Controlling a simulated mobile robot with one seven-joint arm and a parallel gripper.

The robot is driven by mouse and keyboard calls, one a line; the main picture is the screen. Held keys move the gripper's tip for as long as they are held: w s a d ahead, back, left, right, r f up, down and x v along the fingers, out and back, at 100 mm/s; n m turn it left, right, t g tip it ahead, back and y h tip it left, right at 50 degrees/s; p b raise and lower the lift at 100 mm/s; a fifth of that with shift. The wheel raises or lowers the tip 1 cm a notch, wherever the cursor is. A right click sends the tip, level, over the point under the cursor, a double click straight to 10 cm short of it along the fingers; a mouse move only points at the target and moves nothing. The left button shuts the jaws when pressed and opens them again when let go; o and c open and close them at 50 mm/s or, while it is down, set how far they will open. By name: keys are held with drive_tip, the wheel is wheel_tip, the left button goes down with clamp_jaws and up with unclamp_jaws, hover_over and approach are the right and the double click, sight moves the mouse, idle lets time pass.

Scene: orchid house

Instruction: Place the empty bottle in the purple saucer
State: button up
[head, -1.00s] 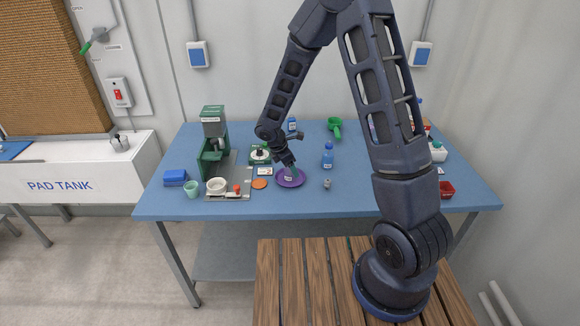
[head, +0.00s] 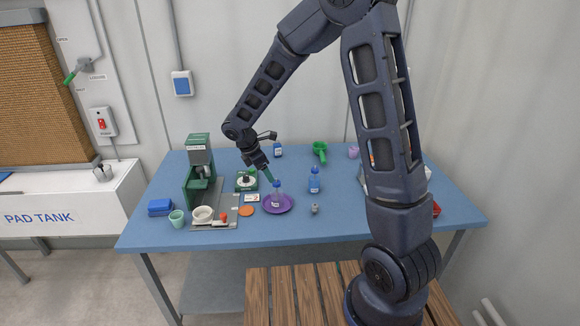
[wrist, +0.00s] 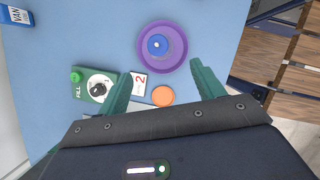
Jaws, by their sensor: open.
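The empty bottle (head: 277,192), clear with a blue cap, stands upright in the purple saucer (head: 289,206). In the wrist view I look down on its blue cap (wrist: 158,44) near the middle of the saucer (wrist: 181,58). My gripper (head: 268,176) is just above and behind the bottle in the head view. In the wrist view its green fingers (wrist: 160,70) are spread wide with nothing between them, and the bottle is apart from them.
A blue-filled bottle (head: 314,182) stands right of the saucer, with a small grey item (head: 315,208) in front.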

drive_tip(key=s+d+r+m+y, duration=0.1)
drive_tip(key=s+d+r+m, duration=0.2)
drive_tip(key=d+r+m, duration=0.45)
drive_tip(key=s+d+r+m+y, duration=0.1)
drive_tip(key=s+d+r+m, duration=0.25)
drive_tip(key=d+r, duration=0.6)
drive_tip(key=s+d+r+m+t+y, duration=0.1)
drive_tip(key=s+d+r+m, duration=0.1)
drive_tip(key=s+d+m, duration=0.3)
drive_tip(key=s+d+r+m+t+y, duration=0.1)
drive_tip(key=s+d+r+m, duration=0.2)
drive_tip(key=s+d+m, duration=0.3)
drive_tip(key=s+d, duration=0.1)
drive_tip(key=s, duration=0.2)
drive_tip(key=shift+s+d+m+t, duration=0.15)
drive_tip(key=shift+s+m+t, duration=0.15)
drive_tip(key=shift+s+t, duration=0.1)
